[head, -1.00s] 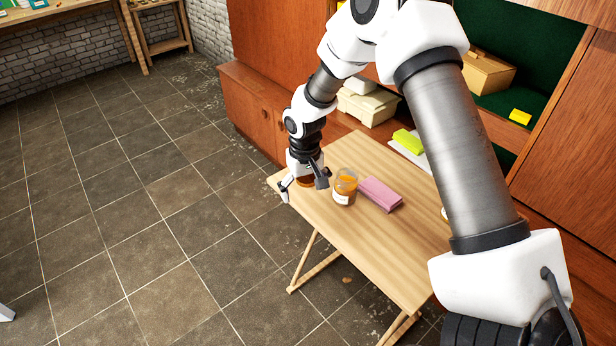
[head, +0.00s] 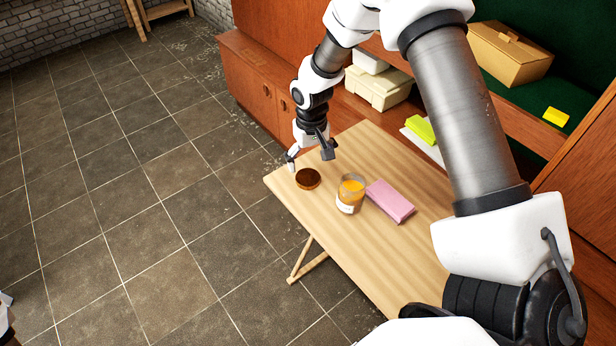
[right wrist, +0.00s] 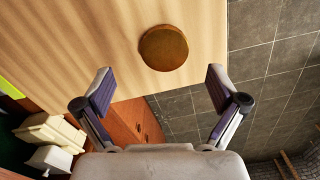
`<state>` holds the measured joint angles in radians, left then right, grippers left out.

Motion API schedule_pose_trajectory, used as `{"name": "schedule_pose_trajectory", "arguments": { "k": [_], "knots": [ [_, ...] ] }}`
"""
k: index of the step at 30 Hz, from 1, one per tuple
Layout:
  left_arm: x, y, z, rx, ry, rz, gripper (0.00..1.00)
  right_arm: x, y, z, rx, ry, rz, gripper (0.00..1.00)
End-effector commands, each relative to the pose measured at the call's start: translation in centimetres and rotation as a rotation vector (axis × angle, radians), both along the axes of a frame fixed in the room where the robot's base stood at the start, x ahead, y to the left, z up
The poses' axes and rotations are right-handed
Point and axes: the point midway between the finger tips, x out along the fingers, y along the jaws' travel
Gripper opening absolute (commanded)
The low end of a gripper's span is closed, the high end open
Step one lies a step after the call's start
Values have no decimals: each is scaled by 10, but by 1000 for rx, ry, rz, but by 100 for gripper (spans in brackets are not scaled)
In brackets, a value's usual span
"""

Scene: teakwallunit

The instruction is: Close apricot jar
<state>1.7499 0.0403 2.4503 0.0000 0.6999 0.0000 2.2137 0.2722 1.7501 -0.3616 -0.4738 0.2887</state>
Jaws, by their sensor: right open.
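The apricot jar (head: 350,194) stands upright on the small wooden table, a glass jar with orange content and a pale label. Its top looks open. A round brown lid (head: 308,179) lies flat on the table to the left of the jar, near the table's edge. The lid also shows in the right wrist view (right wrist: 163,48), beyond the fingertips. My right gripper (head: 308,158) is open and empty, just behind the lid and apart from it. Its spread fingers show in the right wrist view (right wrist: 159,82).
A folded pink cloth (head: 390,201) lies right of the jar on the table (head: 330,219). A yellow-green item (head: 420,130) lies on something white behind. Cream boxes (head: 378,88) and a tan box (head: 510,53) sit in the wall unit. The table's front is clear.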

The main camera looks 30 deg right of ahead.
Motion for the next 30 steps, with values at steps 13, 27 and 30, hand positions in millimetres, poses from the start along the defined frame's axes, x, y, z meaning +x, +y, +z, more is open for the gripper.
{"name": "schedule_pose_trajectory", "arguments": {
  "k": [13,27,30],
  "knots": [
    [0,0,3,0,0,0,40,1,2,-17,-1,1,1,96],
    [0,0,6,0,0,0,40,2,6,-58,0,-2,0,96],
    [0,0,6,0,0,0,40,2,6,-58,0,-2,0,96]
  ]
}}
